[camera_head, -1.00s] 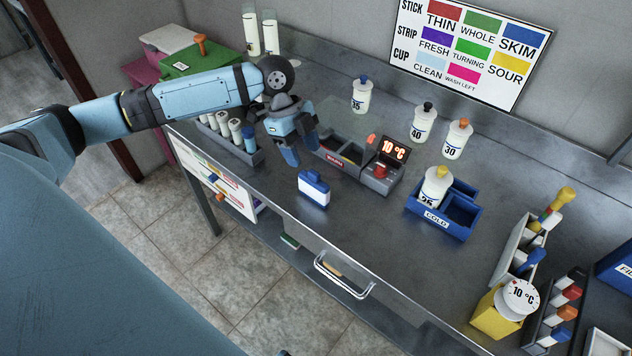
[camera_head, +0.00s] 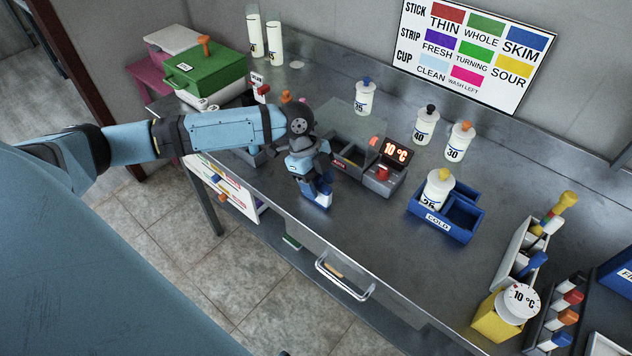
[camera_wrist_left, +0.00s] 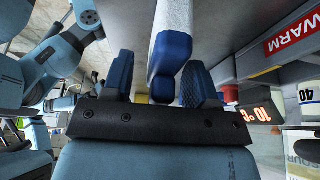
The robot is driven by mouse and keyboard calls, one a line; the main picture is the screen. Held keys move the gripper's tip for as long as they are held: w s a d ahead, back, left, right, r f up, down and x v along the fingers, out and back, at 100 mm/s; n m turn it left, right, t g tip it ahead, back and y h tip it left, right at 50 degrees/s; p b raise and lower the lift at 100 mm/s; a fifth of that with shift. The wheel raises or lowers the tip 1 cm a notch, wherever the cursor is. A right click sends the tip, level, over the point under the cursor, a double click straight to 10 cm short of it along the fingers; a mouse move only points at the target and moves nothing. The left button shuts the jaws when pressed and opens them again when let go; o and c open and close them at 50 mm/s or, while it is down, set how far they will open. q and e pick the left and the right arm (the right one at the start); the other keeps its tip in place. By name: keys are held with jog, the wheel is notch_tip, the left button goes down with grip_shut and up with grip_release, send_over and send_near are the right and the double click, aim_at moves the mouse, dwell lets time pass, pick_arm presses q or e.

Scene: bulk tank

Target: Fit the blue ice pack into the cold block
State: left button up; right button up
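The ice pack (camera_head: 318,200), white with a blue top, stands on the steel bench near its front edge. My left gripper (camera_head: 317,186) is over it and partly hides it in the head view. In the left wrist view the ice pack's blue top (camera_wrist_left: 170,52) lies between the two fingers of my left gripper (camera_wrist_left: 162,82). The fingers are open, with a gap on each side. The blue cold block (camera_head: 420,216), labelled COLD, sits farther right. A yellow-capped bottle (camera_head: 437,189) stands in its left part; the compartment at its right looks empty.
A grey warm block (camera_head: 347,164) with a 10 °C display (camera_head: 397,151) stands just right of my gripper. Several numbered bottles, one marked 40 (camera_head: 425,128), stand behind. The bench between ice pack and cold block is clear.

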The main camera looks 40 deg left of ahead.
pick_arm(q)
grip_shut()
jog(key=shift+r, duration=0.15)
